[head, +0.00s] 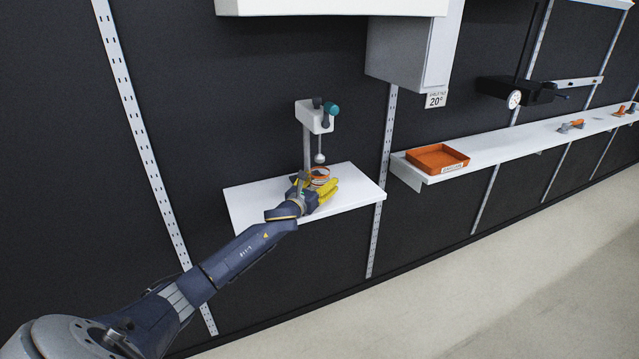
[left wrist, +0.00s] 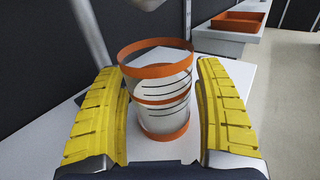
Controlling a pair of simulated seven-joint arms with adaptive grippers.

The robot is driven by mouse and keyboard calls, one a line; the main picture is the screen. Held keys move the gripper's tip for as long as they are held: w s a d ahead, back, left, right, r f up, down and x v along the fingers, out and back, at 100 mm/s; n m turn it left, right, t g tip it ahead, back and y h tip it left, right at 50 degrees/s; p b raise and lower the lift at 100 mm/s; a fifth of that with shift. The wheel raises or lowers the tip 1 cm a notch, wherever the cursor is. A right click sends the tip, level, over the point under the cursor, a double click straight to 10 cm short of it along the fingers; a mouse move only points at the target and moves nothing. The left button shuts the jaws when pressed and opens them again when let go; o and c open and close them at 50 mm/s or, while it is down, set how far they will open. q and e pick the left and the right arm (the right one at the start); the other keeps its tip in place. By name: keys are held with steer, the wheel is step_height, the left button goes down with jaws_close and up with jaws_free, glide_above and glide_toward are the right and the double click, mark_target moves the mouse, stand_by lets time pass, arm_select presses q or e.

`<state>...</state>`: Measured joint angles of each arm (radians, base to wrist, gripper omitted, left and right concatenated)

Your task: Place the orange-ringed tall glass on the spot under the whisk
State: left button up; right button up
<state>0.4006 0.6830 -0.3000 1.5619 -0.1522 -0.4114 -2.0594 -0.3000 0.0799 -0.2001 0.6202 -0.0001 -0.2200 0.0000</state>
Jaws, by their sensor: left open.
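The orange-ringed tall glass (left wrist: 160,92) stands upright on the small white shelf (head: 357,182), between the yellow fingers of my left gripper (left wrist: 160,110). The fingers are open on both sides of it, with a narrow gap at the right; contact at the left is unclear. In the head view, the glass (head: 320,173) is partly hidden by my left gripper (head: 322,190). The whisk (head: 319,157) hangs from a white mixer head (head: 315,116) on a post, right above or just behind the glass. My right gripper is not in view.
The mixer post (left wrist: 88,32) rises close behind the glass at the left in the left wrist view. An orange tray (head: 437,158) sits on a longer white shelf to the right. A grey box (head: 405,52) hangs above. The small shelf's right part is bare.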

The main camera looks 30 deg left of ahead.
arm_select(q)
steer(key=shift+r, duration=0.1)
steer(key=s, duration=1.2)
steer(key=shift+d, duration=0.4)
